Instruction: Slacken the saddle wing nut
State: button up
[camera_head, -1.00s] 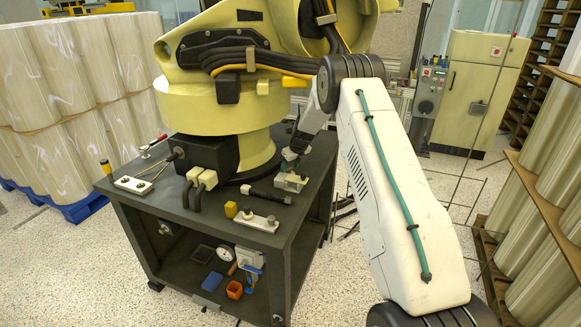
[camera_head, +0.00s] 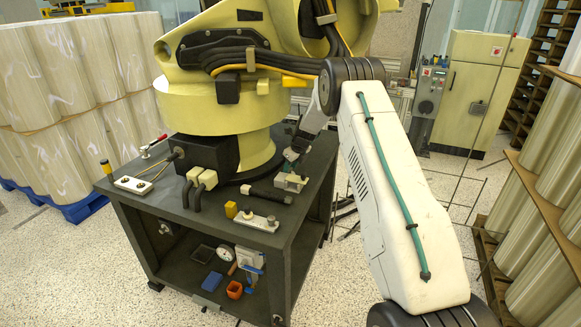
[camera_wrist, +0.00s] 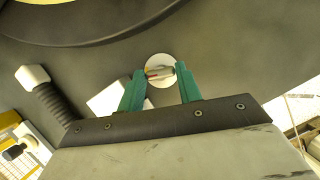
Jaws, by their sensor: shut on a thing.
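My gripper (camera_wrist: 161,76) has green fingers, and they are closed on the small wing nut (camera_wrist: 160,71). The nut sits over a pale round disc (camera_wrist: 158,57) on the dark table top, and the fingers partly hide it. In the head view my gripper (camera_head: 291,156) is low over the right rear of the table, beside the yellow robot's base. The nut is too small to make out there. A metal bracket block (camera_head: 291,182) stands just in front of my gripper; I cannot tell whether it belongs to the saddle.
The large yellow robot (camera_head: 215,105) stands on the dark table (camera_head: 165,207) close to my gripper. A black-handled tool (camera_head: 266,193) and a metal plate with knobs (camera_head: 257,221) lie nearer the front. Wrapped rolls (camera_head: 70,80) stand at the left.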

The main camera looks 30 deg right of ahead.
jog(key=n+y, duration=0.1)
jog(key=n, duration=0.3)
jog(key=shift+d+g, duration=0.15)
jog(key=shift+g, duration=0.25)
jog(key=n, duration=0.2)
jog(key=n+g+y, duration=0.1)
jog(key=n, duration=0.1)
jog(key=shift+w+d+f+n+y, duration=0.1)
jog(key=shift+w+n+y, duration=0.1)
jog(key=shift+n+y, duration=0.15)
jog(key=n+g, duration=0.2)
jog(key=n, duration=0.3)
jog(key=shift+w+n, duration=0.15)
jog(key=shift+n, duration=0.1)
jog(key=shift+w+n+g, duration=0.15)
jog(key=shift+n+g, duration=0.85)
jog(key=shift+n, duration=0.9)
jog(key=o, duration=1)
